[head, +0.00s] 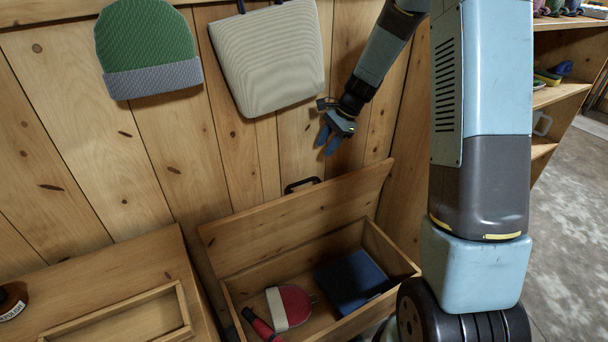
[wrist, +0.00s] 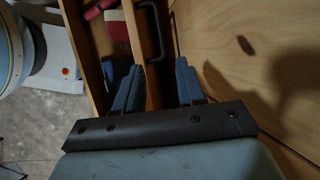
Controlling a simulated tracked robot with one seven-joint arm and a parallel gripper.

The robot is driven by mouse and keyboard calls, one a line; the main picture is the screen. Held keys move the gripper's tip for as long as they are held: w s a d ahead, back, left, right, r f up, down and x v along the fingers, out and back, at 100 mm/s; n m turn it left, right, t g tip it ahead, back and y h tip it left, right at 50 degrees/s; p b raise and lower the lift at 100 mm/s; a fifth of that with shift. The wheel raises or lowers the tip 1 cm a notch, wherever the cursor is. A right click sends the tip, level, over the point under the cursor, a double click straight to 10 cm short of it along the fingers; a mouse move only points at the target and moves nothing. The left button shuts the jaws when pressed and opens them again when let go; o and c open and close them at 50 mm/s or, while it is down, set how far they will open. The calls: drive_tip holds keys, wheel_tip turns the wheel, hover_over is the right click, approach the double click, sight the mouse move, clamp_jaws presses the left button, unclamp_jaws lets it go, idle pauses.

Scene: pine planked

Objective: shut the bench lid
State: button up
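The bench (head: 398,248) stands against the plank wall with its lid (head: 295,222) raised, leaning back toward the wall. A dark handle (head: 301,184) sits at the lid's top edge; it also shows in the wrist view (wrist: 158,30), beyond the fingers. My gripper (head: 335,138) is above and a little right of the handle, pointing down, apart from the lid. In the wrist view its two blue fingers (wrist: 157,76) are spread, with nothing held between them.
Inside the bench lie a dark blue box (head: 353,282), a red and cream item (head: 290,306) and a red-handled object (head: 259,324). A green hat (head: 147,48) and a striped bag (head: 268,62) hang on the wall. A wooden surface with a tray (head: 115,318) stands left.

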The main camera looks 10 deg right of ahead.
sight(303, 181)
drive_tip(key=x, duration=1.4)
drive_tip(key=shift+a, duration=0.3)
drive_tip(key=shift+c, duration=0.2)
clamp_jaws()
